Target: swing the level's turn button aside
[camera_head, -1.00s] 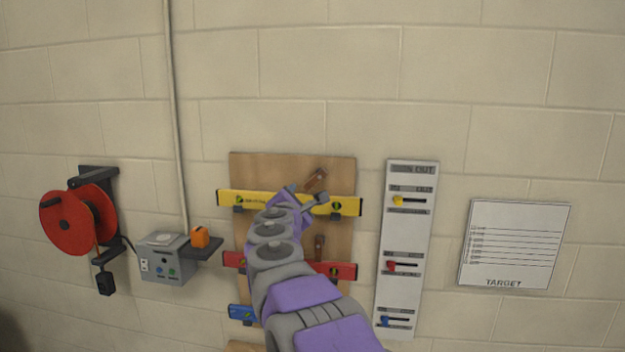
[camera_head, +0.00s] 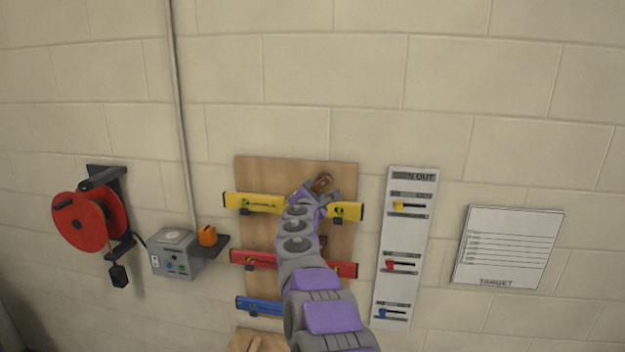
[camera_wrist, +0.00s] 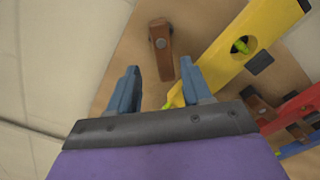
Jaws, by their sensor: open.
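The yellow level (camera_head: 254,203) lies across the top of the wooden board (camera_head: 285,172); my gripper hides its middle. Its brown turn button (camera_head: 322,182) is just above it, partly behind my gripper (camera_head: 320,196). In the wrist view, the turn button (camera_wrist: 161,50) hangs from a round pivot and its free end points towards the gap between my fingertips (camera_wrist: 160,82). The fingers are apart, one on each side of that end, with no visible contact. The yellow level (camera_wrist: 240,45) runs diagonally to the right of the button.
A red level (camera_head: 252,260) and a blue level (camera_head: 262,306) hang lower on the board. Another brown turn button (camera_wrist: 262,112) shows by the red level. A marker panel (camera_head: 407,290) is right of the board; a red reel (camera_head: 82,222) and grey box (camera_head: 175,257) are left.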

